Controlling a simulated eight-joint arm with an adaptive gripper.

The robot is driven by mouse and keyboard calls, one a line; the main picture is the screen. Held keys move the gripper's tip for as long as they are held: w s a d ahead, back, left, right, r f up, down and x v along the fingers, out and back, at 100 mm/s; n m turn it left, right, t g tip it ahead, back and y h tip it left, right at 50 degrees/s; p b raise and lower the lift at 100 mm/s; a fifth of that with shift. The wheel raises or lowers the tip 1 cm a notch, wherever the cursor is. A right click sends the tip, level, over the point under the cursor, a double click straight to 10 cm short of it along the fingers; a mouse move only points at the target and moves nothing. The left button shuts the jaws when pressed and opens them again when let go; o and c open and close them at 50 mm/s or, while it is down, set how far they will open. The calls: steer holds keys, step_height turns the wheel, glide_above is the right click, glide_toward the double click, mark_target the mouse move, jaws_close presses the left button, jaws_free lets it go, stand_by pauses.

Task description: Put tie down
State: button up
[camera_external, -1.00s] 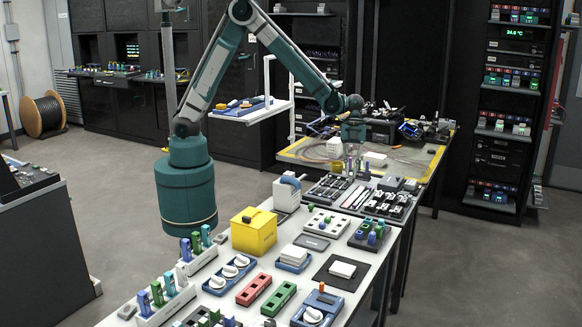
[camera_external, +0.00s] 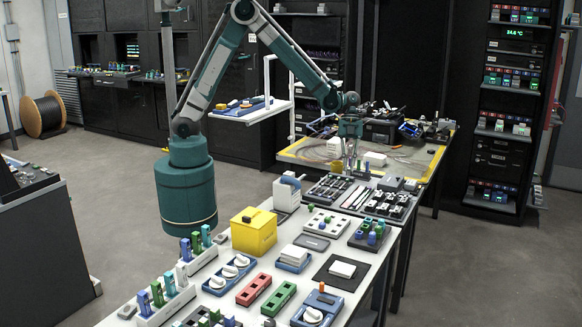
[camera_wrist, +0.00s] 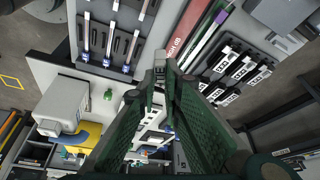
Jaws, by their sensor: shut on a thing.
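My gripper (camera_external: 349,174) hangs low over the far part of the long white table, at the trays, pointing down. In the wrist view its two green fingers meet at the tips (camera_wrist: 160,72). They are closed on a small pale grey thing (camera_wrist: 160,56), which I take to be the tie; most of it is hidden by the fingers. A dark slotted tray (camera_wrist: 122,36) holding several thin pale sticks with blue ends lies up and left of the fingertips. I cannot tell whether the held thing touches anything.
A red labelled strip (camera_wrist: 188,28) lies right of the fingertips. A black rack of white-marked pieces (camera_wrist: 235,74) is further right. A white device (camera_external: 287,192) and a yellow box (camera_external: 254,231) stand nearer the camera. A yellow-edged work mat (camera_external: 420,166) is beyond.

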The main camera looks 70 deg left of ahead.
steer(key=shift+f+b, duration=0.4)
steer(key=shift+f, duration=2.55)
steer(key=shift+f, duration=0.1)
steer(key=shift+f, duration=1.75)
steer(key=shift+f+b, duration=0.15)
steer(key=shift+b, duration=0.25)
steer(key=o, duration=0.3)
steer(key=shift+o, duration=0.5)
steer(key=shift+r, duration=0.35)
steer(key=p+v, duration=0.1)
steer(key=v, duration=1)
steer(key=shift+r+p, duration=0.35)
steer(key=shift+p, duration=0.05)
